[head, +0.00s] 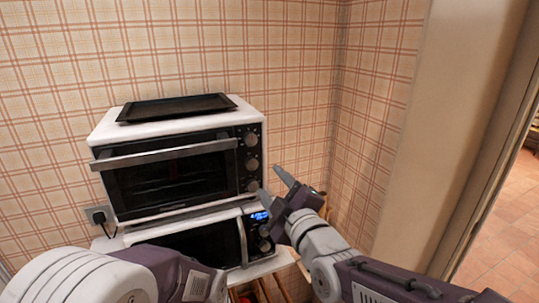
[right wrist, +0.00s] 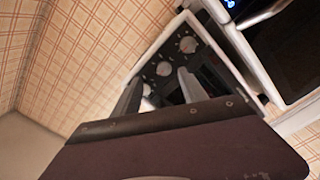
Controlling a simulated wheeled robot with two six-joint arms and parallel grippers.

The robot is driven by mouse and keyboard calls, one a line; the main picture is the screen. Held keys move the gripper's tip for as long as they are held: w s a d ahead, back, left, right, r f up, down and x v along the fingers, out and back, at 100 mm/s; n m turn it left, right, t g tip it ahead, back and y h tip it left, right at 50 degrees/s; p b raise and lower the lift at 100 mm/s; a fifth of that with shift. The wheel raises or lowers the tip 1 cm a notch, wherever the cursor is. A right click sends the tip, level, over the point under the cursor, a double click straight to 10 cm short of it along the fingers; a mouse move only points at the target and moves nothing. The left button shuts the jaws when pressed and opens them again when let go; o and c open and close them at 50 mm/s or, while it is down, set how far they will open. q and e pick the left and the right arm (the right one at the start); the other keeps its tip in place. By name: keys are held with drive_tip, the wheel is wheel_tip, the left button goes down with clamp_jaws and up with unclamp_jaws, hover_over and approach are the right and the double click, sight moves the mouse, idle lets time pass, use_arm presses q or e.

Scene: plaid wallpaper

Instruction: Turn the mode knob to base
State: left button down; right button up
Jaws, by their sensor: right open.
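A white toaster oven (head: 178,165) with a black front stands against the wall in the head view. Its control panel has three round grey knobs in a column: top (head: 250,138), middle (head: 252,163) and bottom (head: 253,185). The labels are too small to read, so I cannot tell which is the mode knob. My right gripper (head: 270,183) is open in front of the panel's right side. In the right wrist view its fingers (right wrist: 160,92) point at the panel, with one knob (right wrist: 147,88) showing between them. Contact cannot be told. My left gripper is out of view.
A dark tray (head: 177,107) lies on top of the oven. A microwave (head: 205,243) with a blue display (head: 260,216) stands beneath it. A wall socket with a plug (head: 98,215) is at left. The plaid wall corner and a door frame are at right.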

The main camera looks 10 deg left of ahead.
sight(251, 166)
drive_tip(key=x, duration=0.1)
drive_tip(key=p+x, duration=0.1)
drive_tip(key=x, duration=0.1)
drive_tip(key=p+x, duration=0.1)
drive_tip(key=shift+a+r, duration=0.25)
drive_tip(key=shift+a, duration=0.15)
drive_tip(key=x, duration=0.1)
drive_tip(key=p+x, duration=0.1)
drive_tip(key=x, duration=0.1)
drive_tip(key=a+p+x, duration=0.1)
drive_tip(key=x, duration=0.1)
drive_tip(key=shift+s+f, duration=0.1)
drive_tip(key=shift+s, duration=0.25)
drive_tip(key=shift+d, duration=0.35)
drive_tip(key=shift+c, duration=0.2)
clamp_jaws()
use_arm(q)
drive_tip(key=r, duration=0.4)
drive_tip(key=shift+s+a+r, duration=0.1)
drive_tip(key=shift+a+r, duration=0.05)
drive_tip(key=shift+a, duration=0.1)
